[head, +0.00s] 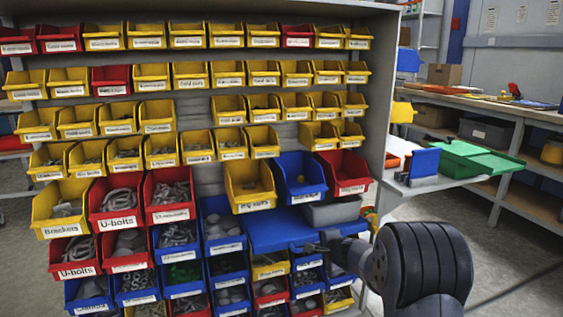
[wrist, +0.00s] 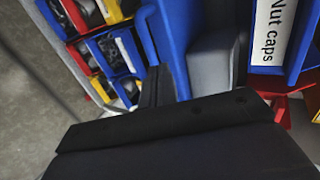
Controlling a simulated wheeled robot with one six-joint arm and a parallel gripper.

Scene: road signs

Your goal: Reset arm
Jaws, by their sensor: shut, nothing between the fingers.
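My arm reaches in from the lower right of the head view, with a large dark, ribbed link in front of the rack. My gripper (head: 312,247) is small and partly hidden there, in front of the lower bins near a blue shelf or tray (head: 270,229). In the wrist view my gripper (wrist: 156,84) shows as a dark finger beyond the black wrist housing. It is shut and empty. A grey bin (head: 331,212) is just above it in the head view and also shows in the wrist view (wrist: 214,62).
A rack of yellow, red and blue labelled bins (head: 118,200) fills the left and middle. A blue bin marked "Nut caps" (wrist: 290,62) is close in the wrist view. A workbench with a green box (head: 470,158) stands at right. Floor (head: 500,250) is clear at lower right.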

